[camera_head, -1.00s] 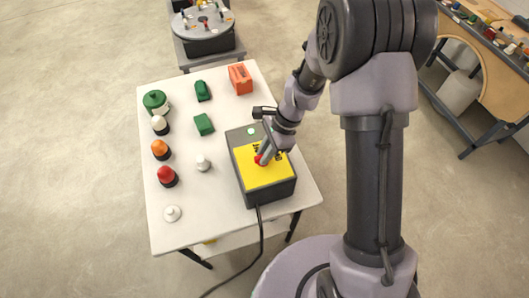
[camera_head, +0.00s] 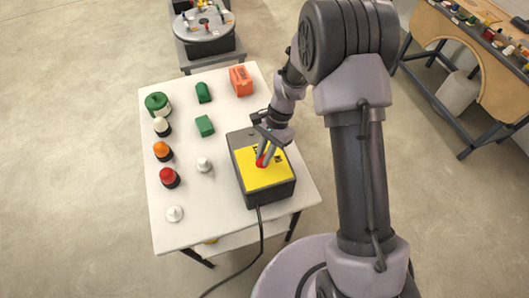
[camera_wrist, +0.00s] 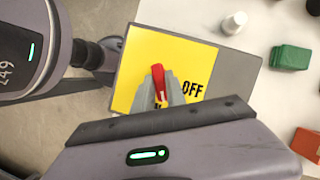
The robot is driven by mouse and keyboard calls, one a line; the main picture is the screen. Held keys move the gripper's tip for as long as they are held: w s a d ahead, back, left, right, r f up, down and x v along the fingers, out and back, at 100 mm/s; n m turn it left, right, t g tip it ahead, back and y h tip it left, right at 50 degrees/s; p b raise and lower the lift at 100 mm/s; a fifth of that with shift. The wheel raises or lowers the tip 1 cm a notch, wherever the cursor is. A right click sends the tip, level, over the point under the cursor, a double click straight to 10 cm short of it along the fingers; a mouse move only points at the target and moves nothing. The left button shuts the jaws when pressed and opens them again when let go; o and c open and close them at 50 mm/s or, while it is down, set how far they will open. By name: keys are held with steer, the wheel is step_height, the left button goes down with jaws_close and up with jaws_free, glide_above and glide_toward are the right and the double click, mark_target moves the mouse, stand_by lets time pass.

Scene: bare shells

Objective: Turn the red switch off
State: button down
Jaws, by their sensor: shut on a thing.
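The red switch (camera_wrist: 158,82) is a small red lever on the yellow top plate (camera_wrist: 150,50) of a dark grey box. The black word OFF shows to its right in the wrist view; other lettering below is partly hidden by my fingers. In the head view the red switch (camera_head: 261,162) sits near the middle of the yellow plate. My gripper (camera_head: 263,156) reaches down over the box from the back right. Its fingers (camera_wrist: 159,92) are closed around the red lever, one on each side.
The box stands on the right of a white table (camera_head: 190,225). Green blocks (camera_head: 204,126), an orange block (camera_head: 240,79), a white knob (camera_head: 204,164) and several coloured domed pieces (camera_head: 169,177) stand elsewhere on it. A black cable (camera_head: 261,232) hangs off the front.

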steer(key=n+h+p, duration=0.1)
steer(key=n, duration=0.2)
steer(key=n+g+h+p, duration=0.1)
steer(key=n, duration=0.3)
steer(key=shift+w+a+r+h, duration=0.1)
steer(key=shift+a+h, duration=0.1)
steer(key=shift+h, duration=0.1)
steer(key=n+h+p, duration=0.1)
steer(key=n+h, duration=0.1)
steer(key=n, duration=0.3)
steer(key=shift+a+n, duration=0.1)
steer(key=shift+n, duration=0.3)
steer(key=c, duration=1.4)
jaws_free()
steer(key=shift+o, duration=0.2)
steer(key=p+v, duration=0.3)
steer(key=v, duration=1.4)
steer(key=shift+a, duration=0.3)
